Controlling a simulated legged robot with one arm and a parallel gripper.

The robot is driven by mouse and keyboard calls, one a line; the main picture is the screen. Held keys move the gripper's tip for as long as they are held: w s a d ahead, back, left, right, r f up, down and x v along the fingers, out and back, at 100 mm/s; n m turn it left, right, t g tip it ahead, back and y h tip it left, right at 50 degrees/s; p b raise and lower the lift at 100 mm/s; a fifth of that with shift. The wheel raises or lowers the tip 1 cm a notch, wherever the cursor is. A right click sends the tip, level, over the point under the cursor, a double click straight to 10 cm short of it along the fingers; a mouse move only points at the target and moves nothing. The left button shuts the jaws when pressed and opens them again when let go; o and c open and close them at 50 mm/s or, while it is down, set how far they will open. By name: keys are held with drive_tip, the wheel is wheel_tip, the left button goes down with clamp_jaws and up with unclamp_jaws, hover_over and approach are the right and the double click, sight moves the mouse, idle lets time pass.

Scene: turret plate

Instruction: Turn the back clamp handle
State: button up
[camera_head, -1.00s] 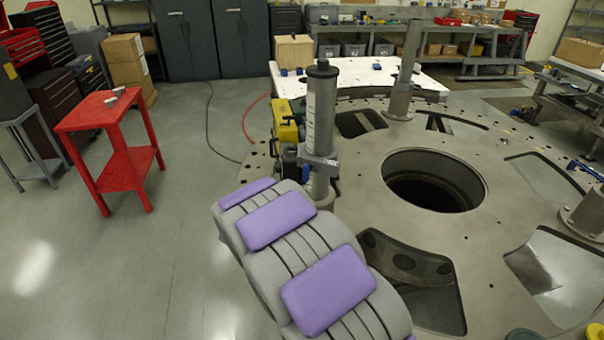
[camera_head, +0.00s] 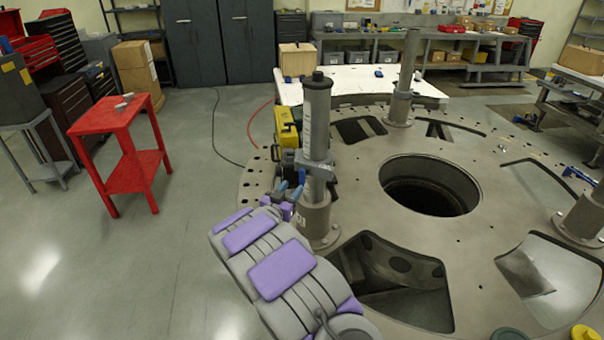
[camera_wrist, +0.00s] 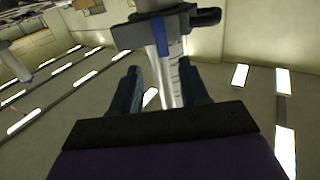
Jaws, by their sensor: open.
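A grey clamp (camera_head: 318,167) is fixed around the near upright post (camera_head: 317,120) on the turret plate. In the wrist view the clamp (camera_wrist: 143,32) crosses the top of the picture, with a black handle-like part (camera_wrist: 205,17) at its right end. I cannot tell for sure that this is the back clamp handle. My gripper (camera_head: 291,187) is low and left of the clamp, close to the post. In the wrist view my gripper (camera_wrist: 159,70) is open, its two dark blue fingers apart with the post showing between them. It holds nothing.
The round turret plate (camera_head: 462,250) has a large centre hole and several cutouts. A yellow box-like device (camera_head: 286,133) stands behind the post. Another post (camera_head: 405,80) rises farther back. A red cart (camera_head: 120,150) stands left, with clear floor between.

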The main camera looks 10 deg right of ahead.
sight(301, 175)
drive_tip(key=x, duration=0.9)
drive_tip(key=shift+w+a+f+p, duration=0.1)
drive_tip(key=shift+w+a+p, duration=0.1)
drive_tip(key=shift+a+p, duration=0.2)
drive_tip(key=shift+w+d, duration=0.25)
drive_tip(key=shift+d, duration=0.35)
drive_tip(key=shift+a, duration=0.25)
drive_tip(key=c, duration=0.4)
clamp_jaws()
